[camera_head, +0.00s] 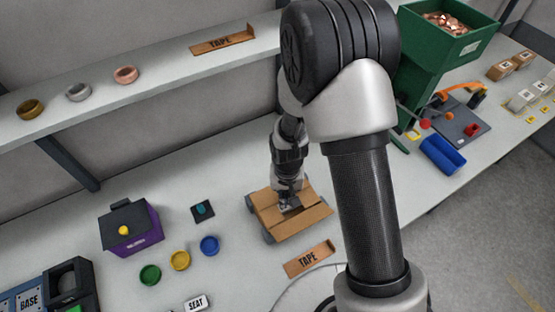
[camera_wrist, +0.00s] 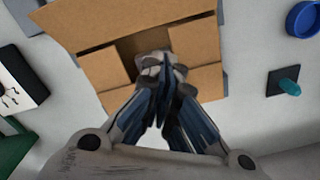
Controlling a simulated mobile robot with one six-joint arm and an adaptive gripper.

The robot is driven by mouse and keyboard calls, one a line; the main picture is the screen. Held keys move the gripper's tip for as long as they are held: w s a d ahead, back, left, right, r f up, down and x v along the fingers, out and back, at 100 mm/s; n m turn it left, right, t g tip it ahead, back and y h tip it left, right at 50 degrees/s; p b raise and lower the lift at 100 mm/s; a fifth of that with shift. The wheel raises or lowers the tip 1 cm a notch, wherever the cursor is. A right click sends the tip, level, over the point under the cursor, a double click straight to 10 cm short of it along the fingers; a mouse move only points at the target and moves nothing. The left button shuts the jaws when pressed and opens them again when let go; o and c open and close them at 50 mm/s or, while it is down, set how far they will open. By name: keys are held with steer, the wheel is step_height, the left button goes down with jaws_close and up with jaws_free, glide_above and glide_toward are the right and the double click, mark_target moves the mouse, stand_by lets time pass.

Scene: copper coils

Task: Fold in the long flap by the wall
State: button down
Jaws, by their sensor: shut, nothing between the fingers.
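An open cardboard box (camera_head: 303,225) sits on the bench, and its flaps also show in the wrist view (camera_wrist: 125,22). My gripper (camera_head: 288,206) points down over the box's middle, shut and empty; its fingertips show in the wrist view (camera_wrist: 160,62). In the wrist view a wide long flap spans the top, away from the wall. Two short flaps lie across the left (camera_wrist: 103,68) and right (camera_wrist: 195,40), with a dark gap between them. The long wall-side flap (camera_wrist: 205,82) lies at the lower edge, partly hidden by my fingers; I cannot tell its exact angle or contact.
Grey holders (camera_head: 268,233) flank the box. Blue (camera_head: 209,245), yellow (camera_head: 180,260) and green (camera_head: 150,274) rings, a teal peg on a dark base (camera_head: 203,210) and a purple bin (camera_head: 135,235) stand left. A green hopper (camera_head: 430,60) stands right.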

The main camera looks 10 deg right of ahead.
steer(key=r+p, duration=0.3)
steer(key=r, duration=0.2)
steer(key=shift+w+r, duration=0.15)
steer(key=shift+w, duration=0.05)
steer(key=shift+a, duration=0.1)
